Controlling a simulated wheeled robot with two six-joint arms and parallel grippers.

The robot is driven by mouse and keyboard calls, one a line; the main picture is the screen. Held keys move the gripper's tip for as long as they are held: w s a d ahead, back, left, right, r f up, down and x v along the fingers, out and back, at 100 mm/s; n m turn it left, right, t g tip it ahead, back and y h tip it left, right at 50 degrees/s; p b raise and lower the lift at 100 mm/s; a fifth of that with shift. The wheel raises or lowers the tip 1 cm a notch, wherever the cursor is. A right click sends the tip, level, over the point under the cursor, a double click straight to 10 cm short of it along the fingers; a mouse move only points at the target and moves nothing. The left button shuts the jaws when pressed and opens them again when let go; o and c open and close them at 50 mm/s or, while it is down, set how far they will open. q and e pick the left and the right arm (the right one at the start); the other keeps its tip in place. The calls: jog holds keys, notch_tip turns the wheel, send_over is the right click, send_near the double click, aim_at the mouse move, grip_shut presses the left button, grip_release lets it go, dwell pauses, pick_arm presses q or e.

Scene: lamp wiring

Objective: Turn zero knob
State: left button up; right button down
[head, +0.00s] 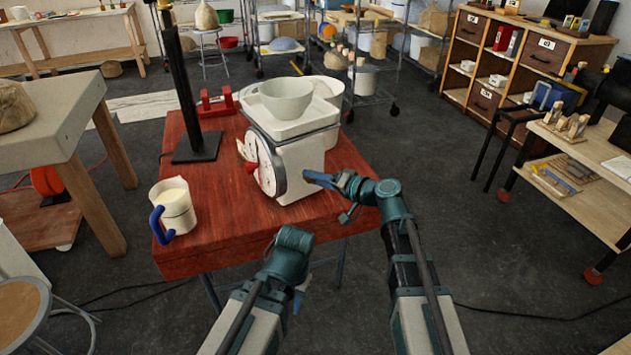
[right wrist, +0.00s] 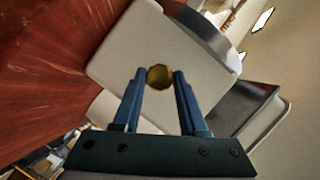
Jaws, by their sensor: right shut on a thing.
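The white kitchen scale (head: 306,160) stands on the red table, its round dial (head: 266,165) facing left. A pale bowl (head: 287,98) sits on its top pan. The brass zero knob (right wrist: 160,77) shows between my right fingertips in the right wrist view, against the scale's pale side. My right gripper (head: 310,179) is shut on the knob; in the head view its fingers hide the knob. My left gripper (head: 299,299) hangs low in front of the table, away from the scale. Its fingers are small and partly hidden, so its opening is unclear.
A cream jug with a blue handle (head: 175,208) stands at the left of the red table (head: 222,236). A black post on a base (head: 197,147) and a red metal part (head: 217,104) stand behind. The table's front strip is clear.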

jog(key=shift+f, duration=0.1)
dwell(0.5)
jog(key=shift+c, duration=2.3)
grip_release()
jog(key=shift+d, duration=0.1)
jog(key=p+v, duration=0.3)
jog(key=v, duration=1)
jog(key=shift+s+d, duration=0.15)
jog(key=shift+d, duration=0.2)
